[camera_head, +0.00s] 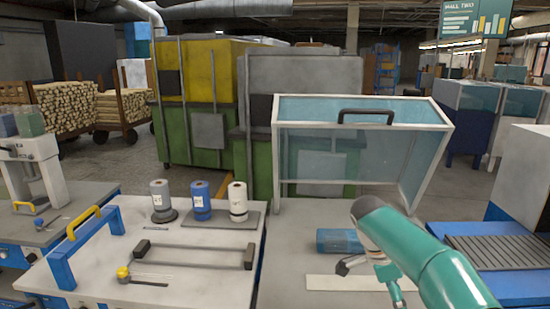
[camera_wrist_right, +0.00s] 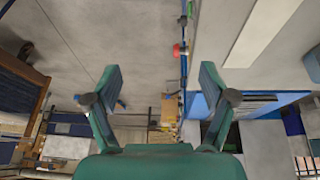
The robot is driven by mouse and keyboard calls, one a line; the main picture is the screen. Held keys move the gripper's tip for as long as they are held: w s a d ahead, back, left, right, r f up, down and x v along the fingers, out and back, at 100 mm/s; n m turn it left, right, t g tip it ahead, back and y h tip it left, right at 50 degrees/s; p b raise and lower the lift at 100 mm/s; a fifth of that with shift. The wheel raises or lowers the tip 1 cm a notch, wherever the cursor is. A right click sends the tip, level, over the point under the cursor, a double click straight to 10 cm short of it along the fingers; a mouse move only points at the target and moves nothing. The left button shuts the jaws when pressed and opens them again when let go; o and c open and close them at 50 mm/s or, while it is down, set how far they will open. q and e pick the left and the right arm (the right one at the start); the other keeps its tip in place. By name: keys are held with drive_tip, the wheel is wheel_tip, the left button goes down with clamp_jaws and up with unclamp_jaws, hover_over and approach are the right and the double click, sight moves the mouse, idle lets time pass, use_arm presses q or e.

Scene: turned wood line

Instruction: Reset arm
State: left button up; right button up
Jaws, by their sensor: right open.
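My right arm (camera_head: 430,260) is teal and comes in from the lower right in the head view, over the right-hand bench. Its gripper hangs below the wrist, partly hidden by the arm, near a blue cylinder (camera_head: 338,240) on the bench. In the right wrist view the two teal fingers of my right gripper (camera_wrist_right: 161,80) stand wide apart with nothing between them. My left arm and gripper do not show.
A clear-panelled guard with a black handle (camera_head: 366,116) stands open behind the arm. A pale strip (camera_head: 325,283) lies on the bench. Spools (camera_head: 201,200) and a black bar handle (camera_head: 195,258) occupy the left bench. A ridged blue-framed unit (camera_head: 495,252) is at right.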

drive_tip(key=s+a+f+n+g+y, duration=0.1)
drive_tip(key=s+f+n+g, duration=0.1)
drive_tip(key=s+f, duration=0.65)
drive_tip(key=s+a+f+n+g+y, duration=0.1)
drive_tip(key=s+f+n+g+y, duration=0.15)
drive_tip(key=f, duration=1.05)
drive_tip(key=s+a+f+n+t+y, duration=0.1)
drive_tip(key=s+a+f+n+y, duration=0.25)
drive_tip(key=s+a+f, duration=0.5)
drive_tip(key=s+a+f+n+t+y, duration=0.2)
drive_tip(key=s+a+f+n, duration=0.25)
drive_tip(key=s, duration=0.75)
drive_tip(key=w+n+t, duration=0.1)
drive_tip(key=w+n, duration=0.1)
drive_tip(key=w+n+t, duration=0.2)
drive_tip(key=shift+w+d+r+n+h, duration=0.2)
drive_tip(key=shift+n+h, duration=0.1)
drive_tip(key=shift+n, duration=0.05)
drive_tip(key=shift+c, duration=0.2)
